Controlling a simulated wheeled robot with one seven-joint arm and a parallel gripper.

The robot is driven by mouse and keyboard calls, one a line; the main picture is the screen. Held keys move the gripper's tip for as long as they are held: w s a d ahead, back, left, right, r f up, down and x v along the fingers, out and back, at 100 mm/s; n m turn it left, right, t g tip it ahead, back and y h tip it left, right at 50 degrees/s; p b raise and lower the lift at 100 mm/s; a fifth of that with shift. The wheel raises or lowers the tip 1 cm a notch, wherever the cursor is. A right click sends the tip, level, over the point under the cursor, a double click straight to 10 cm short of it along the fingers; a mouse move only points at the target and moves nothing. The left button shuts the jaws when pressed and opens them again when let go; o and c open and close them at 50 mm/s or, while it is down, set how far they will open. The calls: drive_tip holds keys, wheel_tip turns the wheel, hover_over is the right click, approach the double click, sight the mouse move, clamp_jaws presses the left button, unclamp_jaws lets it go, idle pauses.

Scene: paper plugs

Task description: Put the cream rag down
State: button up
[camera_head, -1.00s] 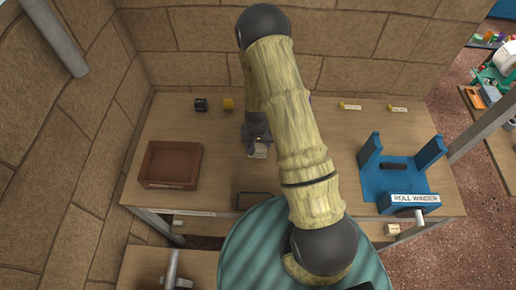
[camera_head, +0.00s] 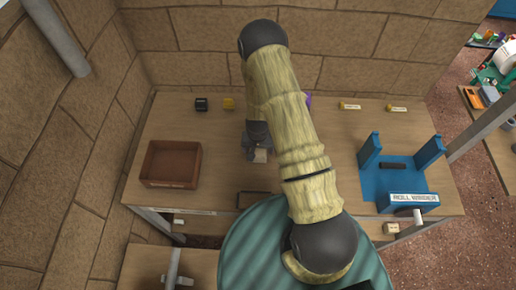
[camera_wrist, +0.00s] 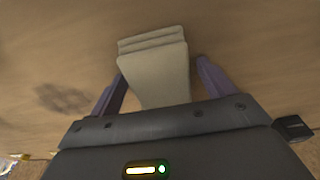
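The cream rag (camera_head: 260,156) shows just below my gripper (camera_head: 256,146) over the middle of the table, partly covered by my arm. In the wrist view the cream rag (camera_wrist: 155,62) is a folded, layered pad between the two purple fingers of my gripper (camera_wrist: 160,76). The fingers stand apart, with a narrow gap between the rag and the right finger. The left finger is close to the rag's edge, and I cannot tell whether they touch. My gripper looks open around the rag. The rag's near end is hidden behind the gripper body.
The wooden table (camera_head: 225,170) has free room around the rag. A brown tray (camera_head: 172,184) stands left, and a blue roll winder (camera_head: 395,185) right. A black item (camera_head: 201,104) and a yellow item (camera_head: 228,104) sit at the back, with small labels (camera_head: 350,106) to their right.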

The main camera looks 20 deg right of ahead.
wheel_tip(320, 180, up, 12)
drive_tip(key=s+b, duration=0.1)
drive_tip(key=b, duration=0.1)
drive_tip(key=shift+s+a+b, duration=0.15)
drive_tip(key=shift+s+b, duration=0.05)
drive_tip(key=shift+b, duration=0.1)
idle(0.5)
drive_tip(key=shift+r, duration=0.15)
wheel_tip(320, 180, up, 12)
drive_tip(key=n, duration=0.2)
hover_over(258, 152)
drive_tip(key=s, duration=0.6)
drive_tip(key=s+r+n+t, duration=0.1)
drive_tip(key=s+r, duration=0.5)
drive_tip(key=s, duration=0.1)
drive_tip(key=shift+d+r+n, duration=0.2)
drive_tip(key=shift+d+n, duration=0.05)
drive_tip(key=shift+n, duration=0.05)
drive_tip(key=shift+o, duration=0.5)
drive_tip(key=shift+w, duration=0.15)
